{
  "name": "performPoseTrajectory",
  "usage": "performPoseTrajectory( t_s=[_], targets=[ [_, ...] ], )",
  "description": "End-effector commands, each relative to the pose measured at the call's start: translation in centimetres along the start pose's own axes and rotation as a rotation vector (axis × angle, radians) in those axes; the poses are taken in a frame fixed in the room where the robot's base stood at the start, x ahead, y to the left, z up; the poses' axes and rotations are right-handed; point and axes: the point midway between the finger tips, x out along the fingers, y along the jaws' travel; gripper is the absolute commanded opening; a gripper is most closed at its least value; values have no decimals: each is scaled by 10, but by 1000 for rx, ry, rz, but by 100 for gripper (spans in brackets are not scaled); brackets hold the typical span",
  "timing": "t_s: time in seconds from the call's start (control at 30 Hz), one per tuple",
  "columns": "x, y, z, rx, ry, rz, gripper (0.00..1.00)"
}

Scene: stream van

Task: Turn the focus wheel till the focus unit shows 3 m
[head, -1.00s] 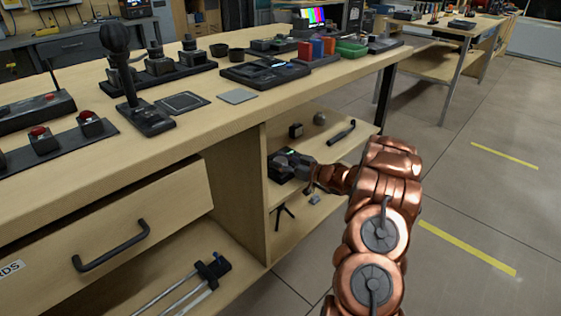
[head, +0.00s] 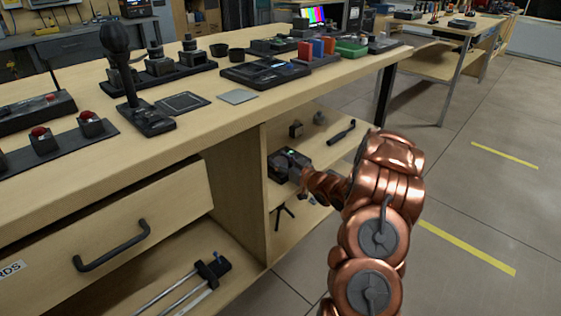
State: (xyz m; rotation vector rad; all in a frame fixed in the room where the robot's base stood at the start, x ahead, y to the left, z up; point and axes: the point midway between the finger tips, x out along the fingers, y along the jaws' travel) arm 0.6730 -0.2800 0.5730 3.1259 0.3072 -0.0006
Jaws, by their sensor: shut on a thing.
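The focus unit (head: 282,161) is a small dark box on the shelf under the workbench. A small green lit spot, seemingly its display (head: 291,152), shows on top, but the reading is too small to make out. My gripper (head: 297,174) is at the unit's right front side, at the end of my copper arm. The fingers are small and partly hidden by my wrist. They look shut at the unit, where the focus wheel would be, and the wheel itself is hidden.
On the same shelf stand a small dark block (head: 296,129), a round grey item and a dark handle-like bar (head: 341,132). A small tripod (head: 284,212) stands below. The bench top (head: 215,115) overhangs the shelf. Floor on the right is open.

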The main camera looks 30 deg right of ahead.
Motion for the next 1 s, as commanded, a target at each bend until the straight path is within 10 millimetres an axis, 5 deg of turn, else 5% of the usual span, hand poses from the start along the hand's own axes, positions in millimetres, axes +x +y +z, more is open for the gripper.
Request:
performPoseTrajectory(
  t_s=[0.1,0.13,0.37,0.77,1.0],
  targets=[
    [0,0,-1,-1,3,-1,15],
    [0,0,-1,-1,3,-1,52],
    [0,0,-1,0,1,-1,76],
    [-4,0,0,1,1,0,76],
    [-32,1,0,1,-1,1,76]
  ],
)
